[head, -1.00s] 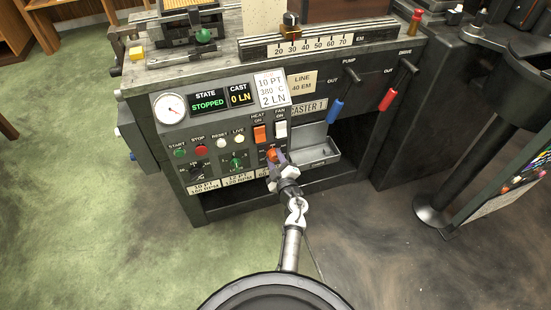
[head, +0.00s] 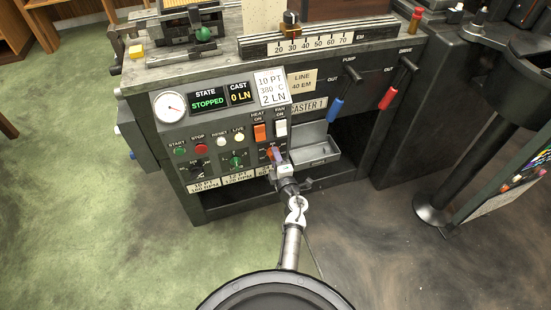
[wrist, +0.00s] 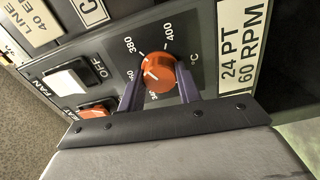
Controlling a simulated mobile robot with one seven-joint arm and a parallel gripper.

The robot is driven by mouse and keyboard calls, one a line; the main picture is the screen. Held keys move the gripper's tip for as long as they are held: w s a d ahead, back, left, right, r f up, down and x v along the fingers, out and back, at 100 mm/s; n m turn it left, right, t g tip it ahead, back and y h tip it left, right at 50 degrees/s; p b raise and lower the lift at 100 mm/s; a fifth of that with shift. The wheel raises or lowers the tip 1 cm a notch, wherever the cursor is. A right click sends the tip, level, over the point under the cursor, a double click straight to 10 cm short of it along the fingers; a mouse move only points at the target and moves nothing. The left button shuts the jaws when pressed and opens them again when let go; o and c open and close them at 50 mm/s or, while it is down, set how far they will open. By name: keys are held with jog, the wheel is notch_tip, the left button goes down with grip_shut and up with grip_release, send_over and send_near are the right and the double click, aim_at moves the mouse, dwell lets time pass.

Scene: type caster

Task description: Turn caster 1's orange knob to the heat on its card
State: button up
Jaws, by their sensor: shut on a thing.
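Caster 1's orange knob (wrist: 158,73) sits on the front panel, on a °C dial with marks including 380 and 400. A white pointer line shows on its face; it points roughly left in the wrist view, and I cannot read its exact setting. My gripper (wrist: 160,88) is shut on the knob, one purple finger on each side. In the head view my gripper (head: 276,157) largely hides the knob and dial. The white card (head: 271,88) on the panel reads 10 PT, 380 C, 2 LN.
The orange HEAT switch (head: 260,132) and white FAN switch (head: 281,128) are just above the knob. A green knob (head: 236,162) is to its left. A metal tray (head: 316,150) is close on the right. The displays read STOPPED and 0 LN.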

jog(key=shift+f, duration=0.1)
dwell(0.3)
jog(key=o, duration=1)
jog(key=v, duration=1.4)
